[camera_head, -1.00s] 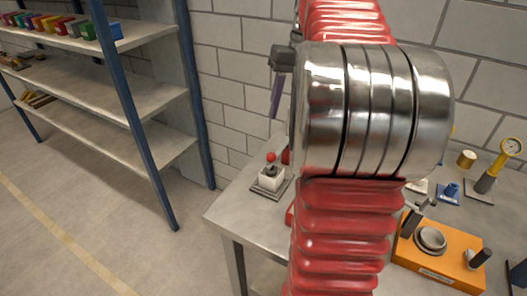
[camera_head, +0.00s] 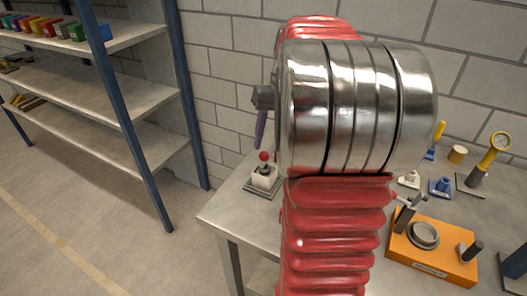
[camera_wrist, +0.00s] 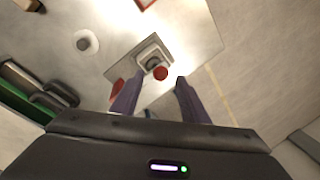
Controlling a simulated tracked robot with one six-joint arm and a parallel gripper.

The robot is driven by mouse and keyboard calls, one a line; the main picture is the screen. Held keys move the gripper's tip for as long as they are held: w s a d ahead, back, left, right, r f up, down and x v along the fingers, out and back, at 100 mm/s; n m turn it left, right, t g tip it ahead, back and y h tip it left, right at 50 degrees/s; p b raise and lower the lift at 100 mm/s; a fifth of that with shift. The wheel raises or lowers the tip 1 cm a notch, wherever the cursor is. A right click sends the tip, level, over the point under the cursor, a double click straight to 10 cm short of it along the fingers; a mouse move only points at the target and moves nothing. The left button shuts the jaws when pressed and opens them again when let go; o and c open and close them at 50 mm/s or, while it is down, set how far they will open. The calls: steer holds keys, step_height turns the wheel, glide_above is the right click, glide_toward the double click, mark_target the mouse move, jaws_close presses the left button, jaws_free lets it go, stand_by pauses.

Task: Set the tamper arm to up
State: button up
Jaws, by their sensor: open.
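A small lever device with a red ball knob (camera_head: 264,156) on a dark stem stands on a white block with a grey base plate (camera_head: 259,190), near the left end of the bench. I take it for the tamper arm, but no label shows. In the wrist view the red knob (camera_wrist: 160,73) lies just beyond and between my fingertips. My gripper (camera_wrist: 158,84) is open, with one purple finger on each side and nothing held. In the head view a dark purple finger of my gripper (camera_head: 261,130) hangs just above the knob. Whether it touches the knob cannot be told.
The steel bench (camera_head: 225,215) has an orange box (camera_head: 432,262) with a ring and black handles, and a yellow gauge (camera_head: 490,155) behind it. A shelf rack (camera_head: 125,95) stands at left. The brick wall is behind. My arm hides the bench's middle.

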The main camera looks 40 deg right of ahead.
mark_target(266, 153)
steer(key=shift+x, duration=2.05)
jaws_close()
